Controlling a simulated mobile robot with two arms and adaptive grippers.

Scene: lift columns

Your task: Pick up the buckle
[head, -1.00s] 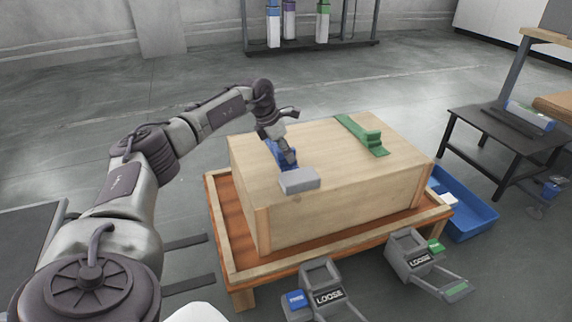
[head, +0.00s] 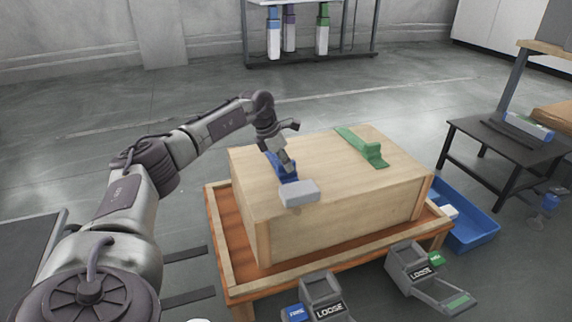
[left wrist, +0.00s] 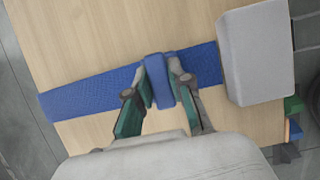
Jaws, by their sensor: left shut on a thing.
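The buckle (left wrist: 159,80) is a small blue raised piece on a blue strap (left wrist: 90,94) that lies across the pale wooden crate. In the left wrist view it sits between the two fingertips of my left gripper (left wrist: 160,76), which is shut on it. In the head view my left gripper (head: 286,168) points down at the crate's top, over the blue strap (head: 288,178). The gripper hides part of the strap there. My right gripper is not in view.
A grey block (head: 299,193) lies beside the buckle on the crate (head: 345,215). A green strap with a raised piece (head: 362,147) crosses the crate's top further right. Two grey devices marked LOOSE (head: 324,297) (head: 412,266) stand in front. A blue bin (head: 470,232) is at right.

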